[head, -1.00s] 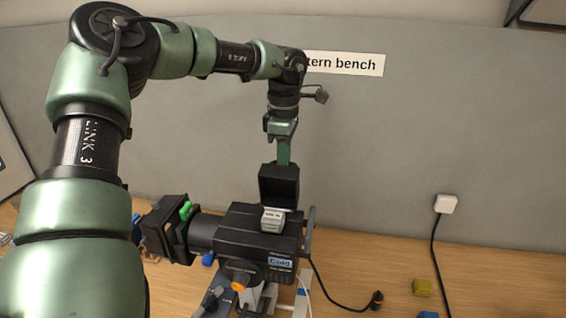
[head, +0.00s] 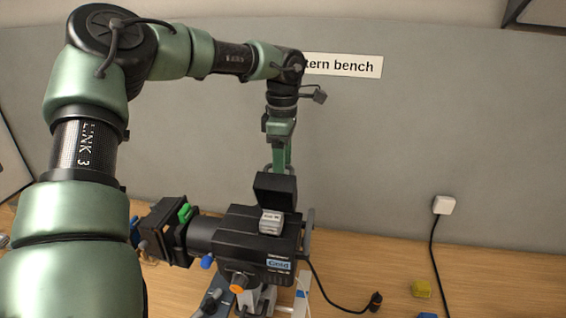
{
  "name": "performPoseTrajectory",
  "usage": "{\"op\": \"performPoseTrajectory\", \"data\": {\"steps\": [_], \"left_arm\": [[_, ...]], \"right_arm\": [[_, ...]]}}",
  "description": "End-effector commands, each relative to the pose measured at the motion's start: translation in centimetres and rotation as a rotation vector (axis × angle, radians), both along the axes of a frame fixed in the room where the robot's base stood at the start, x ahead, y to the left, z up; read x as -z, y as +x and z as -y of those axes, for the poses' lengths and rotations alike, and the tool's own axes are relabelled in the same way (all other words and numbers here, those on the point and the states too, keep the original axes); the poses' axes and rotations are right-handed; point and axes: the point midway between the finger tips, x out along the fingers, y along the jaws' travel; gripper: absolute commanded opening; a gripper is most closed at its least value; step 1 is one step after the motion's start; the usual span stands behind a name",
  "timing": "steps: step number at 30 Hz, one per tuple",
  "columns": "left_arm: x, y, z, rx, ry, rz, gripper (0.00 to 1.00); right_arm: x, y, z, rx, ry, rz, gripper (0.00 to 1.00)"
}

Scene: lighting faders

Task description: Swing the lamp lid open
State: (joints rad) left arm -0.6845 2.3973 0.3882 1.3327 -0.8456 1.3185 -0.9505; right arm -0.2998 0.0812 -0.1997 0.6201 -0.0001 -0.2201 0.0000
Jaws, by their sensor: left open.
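The lamp housing (head: 238,232) is a black projector-like body with a lens barrel at its left. Its black lid (head: 275,193) stands raised at the top rear, leaning back, with its inner side toward me. A small pale labelled block (head: 270,222) sits in front of the lid on top of the housing. My left gripper (head: 280,169) points down just behind the lid's upper edge, open. The lid hides its fingertips partly, and I cannot tell whether they touch it. My right gripper is not in view.
A black cable with a plug (head: 375,300) runs from the housing to the right. A white wall socket (head: 446,205) and a grey panel stand behind. The bench right of the housing is mostly clear.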

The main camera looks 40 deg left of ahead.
Motion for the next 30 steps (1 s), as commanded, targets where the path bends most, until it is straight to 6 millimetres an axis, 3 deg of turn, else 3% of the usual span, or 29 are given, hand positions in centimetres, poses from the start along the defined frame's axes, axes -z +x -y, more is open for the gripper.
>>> {"op": "performPoseTrajectory", "data": {"steps": [1,8,13,30], "left_arm": [[0.9,-0.6,0.2,0.002,-0.006,-0.027,0.81],[0.8,-0.4,0.0,0.0,-0.005,-0.028,0.82],[0.7,0.2,-0.3,0.0,-0.005,-0.028,0.91],[0.2,2.4,-1.5,0.001,-0.002,-0.017,0.91]], "right_arm": [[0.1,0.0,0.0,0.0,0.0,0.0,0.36],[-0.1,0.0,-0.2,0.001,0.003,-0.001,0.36],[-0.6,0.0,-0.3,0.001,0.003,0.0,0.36],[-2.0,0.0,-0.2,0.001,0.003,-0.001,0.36]]}}
